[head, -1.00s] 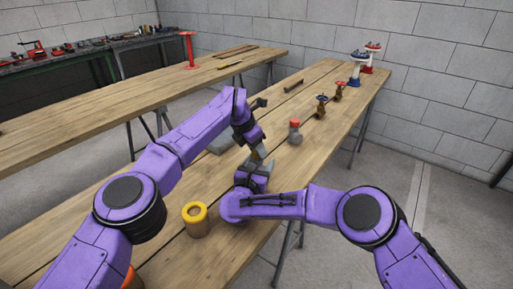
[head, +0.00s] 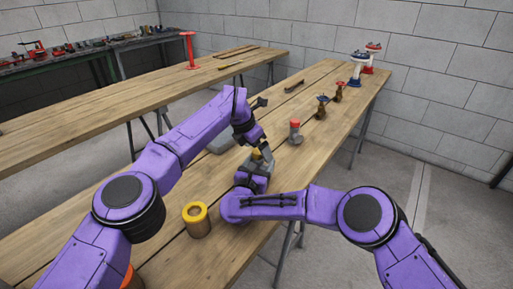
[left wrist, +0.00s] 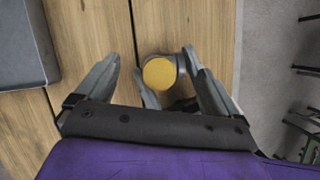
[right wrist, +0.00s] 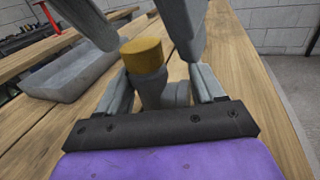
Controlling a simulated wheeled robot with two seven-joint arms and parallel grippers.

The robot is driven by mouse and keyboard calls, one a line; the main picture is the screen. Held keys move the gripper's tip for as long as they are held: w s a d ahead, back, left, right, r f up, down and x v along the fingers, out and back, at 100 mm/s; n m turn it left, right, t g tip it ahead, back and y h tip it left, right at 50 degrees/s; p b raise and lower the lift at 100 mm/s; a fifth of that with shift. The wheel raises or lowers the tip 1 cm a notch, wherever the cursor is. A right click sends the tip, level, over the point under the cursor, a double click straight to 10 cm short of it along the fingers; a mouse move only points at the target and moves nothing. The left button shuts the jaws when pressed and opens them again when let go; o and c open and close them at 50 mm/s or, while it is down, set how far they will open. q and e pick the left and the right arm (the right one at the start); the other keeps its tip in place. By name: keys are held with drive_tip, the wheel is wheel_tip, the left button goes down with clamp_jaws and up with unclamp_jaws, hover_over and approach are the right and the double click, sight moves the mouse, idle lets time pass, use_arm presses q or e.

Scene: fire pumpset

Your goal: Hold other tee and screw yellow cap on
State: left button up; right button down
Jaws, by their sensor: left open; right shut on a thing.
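A grey tee (right wrist: 158,92) with a yellow cap (right wrist: 142,55) on its upper end is held over the near bench by my right gripper (right wrist: 162,88). The cap also shows in the left wrist view (left wrist: 160,73) and, small, in the head view (head: 256,154). Whether it is fully seated cannot be told. My left gripper (left wrist: 155,85) is open just above the cap, its fingers spread to either side and apart from it. Another grey tee with a red cap (head: 295,125) stands upright farther along the bench.
A grey tray (right wrist: 70,75) lies on the bench (head: 310,85) beside my grippers. A brown cylinder with a yellow rim (head: 196,220) stands near my arms. Two valves (head: 321,107) (head: 338,92) and blue and red hydrant-like pieces (head: 356,72) (head: 372,58) stand farther back.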

use_arm(q)
drive_tip(key=v, duration=1.1)
drive_tip(key=shift+a+r, duration=0.2)
drive_tip(key=shift+r, duration=0.15)
drive_tip(key=shift+s, duration=0.15)
use_arm(e)
drive_tip(key=shift+c, duration=0.3)
unclamp_jaws()
use_arm(q)
drive_tip(key=shift+f+b, duration=0.8)
use_arm(e)
drive_tip(key=v, duration=1)
drive_tip(key=shift+s+a, duration=0.1)
drive_tip(key=shift+s, duration=0.1)
